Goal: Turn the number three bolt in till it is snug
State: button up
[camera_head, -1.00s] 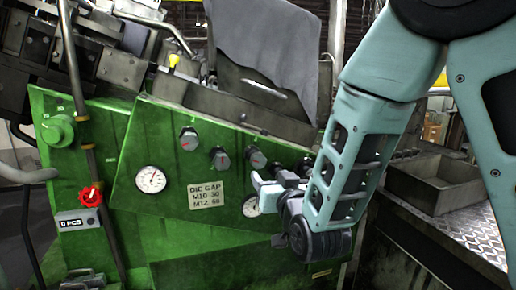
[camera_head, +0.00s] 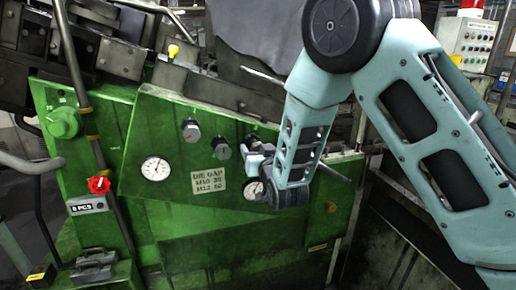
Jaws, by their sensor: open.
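The sloping green panel (camera_head: 150,125) carries a row of dark, round bolt heads or knobs with red marks. The first (camera_head: 190,130) and second (camera_head: 221,149) from the left are in plain view. A third (camera_head: 252,141) shows only in part just above my gripper. Any others further right are hidden by my arm. No numbers on them are legible. My gripper (camera_head: 250,159) is open, in front of the panel's right part, pointing left. I cannot tell whether it touches anything.
A dial gauge (camera_head: 155,168) and a "DIE GAP" plate (camera_head: 209,182) sit on the panel. A second gauge (camera_head: 253,190) is just below my gripper. A rod (camera_head: 332,174) sticks out right of my wrist.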

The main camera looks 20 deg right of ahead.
jog(key=c, duration=1)
jog(key=shift+f+b, duration=0.15)
jog(key=shift+b, duration=0.3)
jog(key=m+b, duration=0.1)
jog(key=b, duration=0.1)
jog(key=m+b, duration=0.1)
jog(key=b, duration=0.1)
jog(key=shift+f+m+b, duration=0.25)
jog(key=shift+m+b, duration=0.05)
jog(key=shift+b, duration=0.05)
jog(key=m+b, duration=0.4)
jog(key=b, duration=0.3)
jog(key=shift+b, duration=0.3)
jog(key=m+b, duration=0.5)
jog(key=b, duration=0.2)
jog(key=shift+r, duration=0.1)
jog(key=m+b, duration=0.2)
jog(key=shift+r+b, duration=0.15)
jog(key=shift+b, duration=0.25)
jog(key=shift+r, duration=0.1)
